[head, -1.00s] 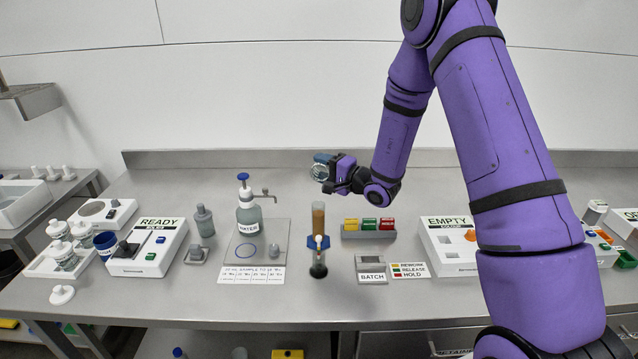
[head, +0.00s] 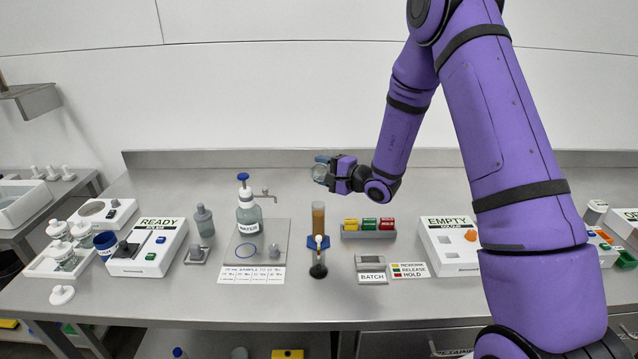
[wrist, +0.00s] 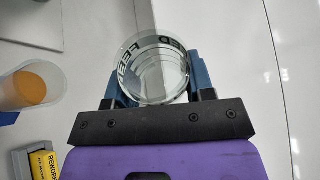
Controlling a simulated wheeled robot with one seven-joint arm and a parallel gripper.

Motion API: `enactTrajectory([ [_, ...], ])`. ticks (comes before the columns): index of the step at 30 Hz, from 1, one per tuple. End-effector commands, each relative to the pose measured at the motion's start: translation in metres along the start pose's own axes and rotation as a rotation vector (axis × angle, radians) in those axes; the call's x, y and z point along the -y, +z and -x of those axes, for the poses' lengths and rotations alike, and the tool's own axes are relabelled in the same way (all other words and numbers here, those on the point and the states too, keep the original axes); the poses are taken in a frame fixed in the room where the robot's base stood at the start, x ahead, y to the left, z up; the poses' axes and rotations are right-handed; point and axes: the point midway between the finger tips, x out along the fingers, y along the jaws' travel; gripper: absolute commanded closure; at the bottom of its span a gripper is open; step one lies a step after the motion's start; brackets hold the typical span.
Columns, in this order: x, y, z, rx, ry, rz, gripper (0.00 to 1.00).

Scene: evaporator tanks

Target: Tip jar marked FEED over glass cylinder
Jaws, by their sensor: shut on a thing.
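My gripper (head: 326,171) is shut on a clear glass jar, held in the air above and behind the glass cylinder. In the wrist view the jar marked FEED (wrist: 152,72) sits between the blue fingers of my gripper (wrist: 152,78), its round mouth toward the camera. In the head view the jar (head: 320,173) is small and partly hidden by the fingers. The glass cylinder (head: 318,220) stands upright on the bench with orange-brown contents, a blue collar and a dark base. Its round top with an orange surface (wrist: 27,88) shows at the left of the wrist view.
A rack of yellow, green and red blocks (head: 368,233) stands right of the cylinder. A WATER bottle (head: 248,216) stands left on a grey plate. The READY box (head: 147,248), EMPTY box (head: 450,248) and BATCH display (head: 371,276) are on the bench (head: 290,320). The back of the bench is clear.

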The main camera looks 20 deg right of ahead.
Motion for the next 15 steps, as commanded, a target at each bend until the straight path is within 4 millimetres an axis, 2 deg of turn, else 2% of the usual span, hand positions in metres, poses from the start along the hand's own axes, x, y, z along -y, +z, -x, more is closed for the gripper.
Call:
enactTrajectory([
  [15, -0.010, -0.004, -0.002, 0.000, 0.100, -0.241, 0.80],
])
